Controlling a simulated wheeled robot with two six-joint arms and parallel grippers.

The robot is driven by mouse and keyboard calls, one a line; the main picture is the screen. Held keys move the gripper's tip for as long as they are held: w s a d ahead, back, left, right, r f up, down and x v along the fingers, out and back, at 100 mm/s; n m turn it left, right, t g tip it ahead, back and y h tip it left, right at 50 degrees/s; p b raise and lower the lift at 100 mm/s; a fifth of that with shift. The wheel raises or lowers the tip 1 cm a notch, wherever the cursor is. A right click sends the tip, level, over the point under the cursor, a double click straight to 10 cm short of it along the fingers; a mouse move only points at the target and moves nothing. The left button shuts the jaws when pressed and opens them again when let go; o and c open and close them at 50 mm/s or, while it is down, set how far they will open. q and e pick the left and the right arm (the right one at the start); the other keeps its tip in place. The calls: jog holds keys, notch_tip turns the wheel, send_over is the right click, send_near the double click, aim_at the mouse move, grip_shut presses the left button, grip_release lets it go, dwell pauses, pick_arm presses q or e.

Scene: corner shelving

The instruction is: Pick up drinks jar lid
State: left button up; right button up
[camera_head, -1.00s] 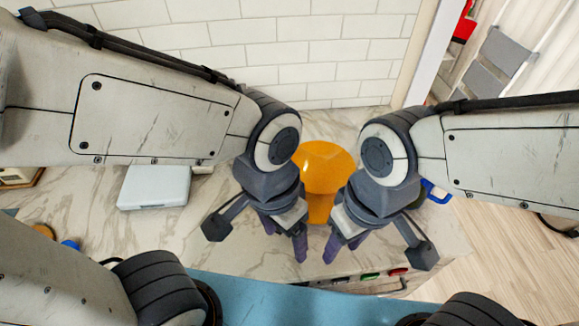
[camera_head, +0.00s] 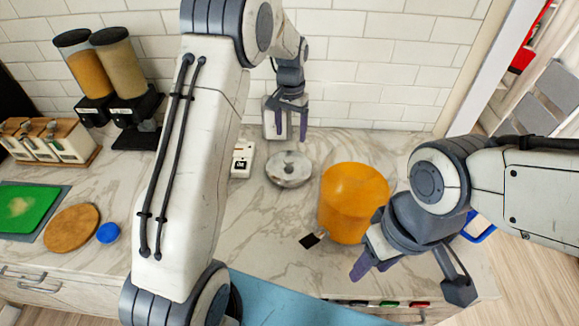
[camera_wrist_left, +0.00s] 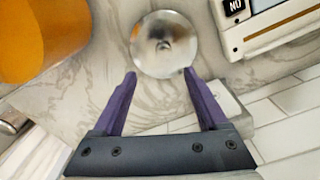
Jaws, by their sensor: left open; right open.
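The drinks jar lid (camera_head: 289,168) is a round, silver metal disc with a small knob, lying on the marble counter. It also shows in the left wrist view (camera_wrist_left: 163,43). My left gripper (camera_head: 290,137) is open and empty on the wall side of the lid, fingers pointing down. In the left wrist view its fingertips (camera_wrist_left: 159,74) frame the lid's near edge with the lid just beyond them; contact cannot be told. The orange drinks jar (camera_head: 352,205) stands to the right of the lid. My right gripper (camera_head: 371,268) is open and empty beside the jar, near the counter's front edge.
A small white device (camera_head: 242,160) marked "NO" sits just left of the lid. Two dispensers (camera_head: 128,70), a green board (camera_head: 27,207) and a round wooden board (camera_head: 72,228) are further left. The tiled wall (camera_head: 390,75) rises close behind.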

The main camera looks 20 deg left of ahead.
pick_arm(q)
jog(key=p, duration=0.2)
send_over(289, 159)
jog(key=f, duration=0.5)
jog(key=shift+w+f, duration=0.25)
jog(key=shift+f, duration=0.05)
jog(key=f+p, duration=0.1)
jog(key=f, duration=0.2)
jog(key=f+p, duration=0.1)
jog(key=shift+s+f+p, duration=0.3)
jog(key=shift+f+p, duration=0.05)
jog(key=shift+f, duration=0.35)
jog(key=shift+w, duration=0.1)
grip_shut()
